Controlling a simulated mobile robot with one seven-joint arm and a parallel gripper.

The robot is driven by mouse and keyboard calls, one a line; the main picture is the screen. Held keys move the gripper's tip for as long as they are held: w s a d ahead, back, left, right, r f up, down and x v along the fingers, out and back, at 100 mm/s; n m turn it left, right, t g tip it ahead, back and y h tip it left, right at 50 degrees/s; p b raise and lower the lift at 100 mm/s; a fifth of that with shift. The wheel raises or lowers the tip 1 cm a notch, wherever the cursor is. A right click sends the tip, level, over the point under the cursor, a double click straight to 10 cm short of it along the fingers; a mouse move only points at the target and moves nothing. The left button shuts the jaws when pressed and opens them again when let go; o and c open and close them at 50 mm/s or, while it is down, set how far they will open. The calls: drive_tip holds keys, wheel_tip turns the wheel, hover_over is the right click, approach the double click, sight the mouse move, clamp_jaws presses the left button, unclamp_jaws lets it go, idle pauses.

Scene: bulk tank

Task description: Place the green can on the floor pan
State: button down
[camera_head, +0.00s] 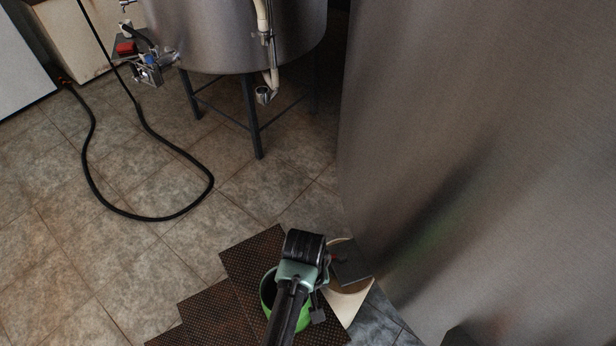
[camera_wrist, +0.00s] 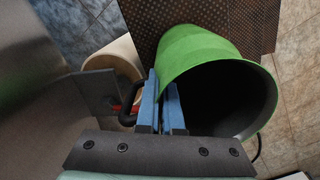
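The green can (camera_head: 266,291) is below my gripper (camera_head: 297,262) in the head view, partly covered by my arm. In the wrist view the can (camera_wrist: 196,48) is large, with its dark open mouth facing the camera. My gripper's blue fingers (camera_wrist: 161,112) are close together at the can's left wall and look shut on its rim. A cream round vessel (camera_head: 350,302), possibly the floor pan, is to the right of the can. It also shows in the wrist view (camera_wrist: 118,50), partly hidden by a dark plate. I cannot tell whether the can touches anything below.
Brown perforated mats (camera_head: 249,257) lie on the tiled floor around the can. A large steel tank (camera_head: 490,150) fills the right side, close to my gripper. A steel vat (camera_head: 235,35) on legs stands behind. A black hose (camera_head: 92,175) loops across otherwise open floor at left.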

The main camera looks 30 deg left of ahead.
drive_tip(key=shift+f, duration=0.15)
drive_tip(key=c, duration=1.1)
unclamp_jaws()
